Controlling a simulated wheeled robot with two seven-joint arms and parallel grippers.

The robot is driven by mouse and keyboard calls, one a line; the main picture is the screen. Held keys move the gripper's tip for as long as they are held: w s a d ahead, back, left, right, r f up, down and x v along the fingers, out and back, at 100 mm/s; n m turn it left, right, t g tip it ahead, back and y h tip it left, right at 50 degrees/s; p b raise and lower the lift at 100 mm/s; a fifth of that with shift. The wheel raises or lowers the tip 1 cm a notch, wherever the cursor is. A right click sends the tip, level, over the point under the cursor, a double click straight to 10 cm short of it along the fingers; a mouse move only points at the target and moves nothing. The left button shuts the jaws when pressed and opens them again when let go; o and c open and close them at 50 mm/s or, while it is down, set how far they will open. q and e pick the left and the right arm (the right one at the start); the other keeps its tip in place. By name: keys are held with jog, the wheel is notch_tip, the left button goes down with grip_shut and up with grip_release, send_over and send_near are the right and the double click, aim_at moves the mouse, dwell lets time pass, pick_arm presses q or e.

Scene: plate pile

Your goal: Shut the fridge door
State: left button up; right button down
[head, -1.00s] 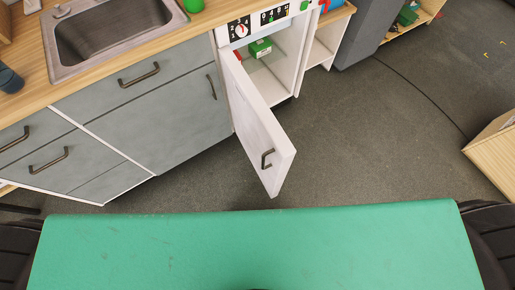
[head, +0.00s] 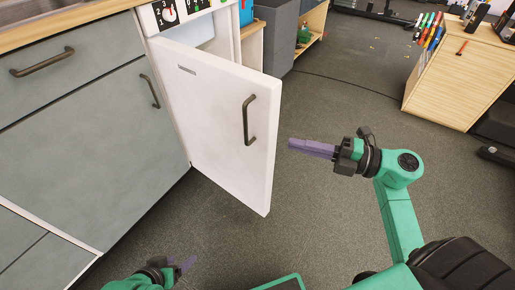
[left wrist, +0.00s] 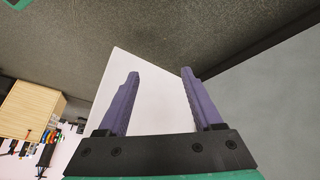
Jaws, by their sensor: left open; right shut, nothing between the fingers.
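The white fridge door (head: 205,115) stands open in the head view, hinged at its left side, with a dark bar handle (head: 248,120) near its free edge. My right gripper (head: 291,144) is shut and empty, its purple fingertips just right of the free edge, with a small gap in the picture. My left gripper (head: 190,264) is low in the head view, below and in front of the door. In the left wrist view my left gripper (left wrist: 158,72) is open and empty, with a white panel, apparently the door (left wrist: 152,92), behind its fingers. The door hides most of the fridge's inside.
Grey cabinets (head: 75,120) stand left of the fridge. A grey bin-like block (head: 270,38) and a low shelf (head: 313,25) stand behind. A wooden cabinet (head: 465,85) with pens is at the right. The grey floor (head: 335,95) between is clear.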

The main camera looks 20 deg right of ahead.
aim_at(272, 125)
jog(key=w+a, duration=0.1)
jog(key=w, duration=0.1)
jog(key=w+a+b, duration=0.1)
jog(key=w+a, duration=0.1)
jog(key=w, duration=0.1)
jog(key=w+a, duration=0.1)
jog(key=w, duration=0.1)
jog(key=shift+w+a+b, duration=0.15)
jog(key=shift+w+b, duration=0.2)
jog(key=shift+w, duration=0.05)
pick_arm(q)
jog(key=d, duration=0.1)
jog(key=w+d+f+t+h, duration=0.1)
jog(key=d+t, duration=0.1)
jog(key=shift+w+d+f+h, duration=0.3)
jog(key=shift+d+f, duration=0.1)
pick_arm(e)
jog(key=shift+w+r, duration=0.1)
jog(key=shift+w, duration=0.05)
jog(key=shift+d, duration=0.2)
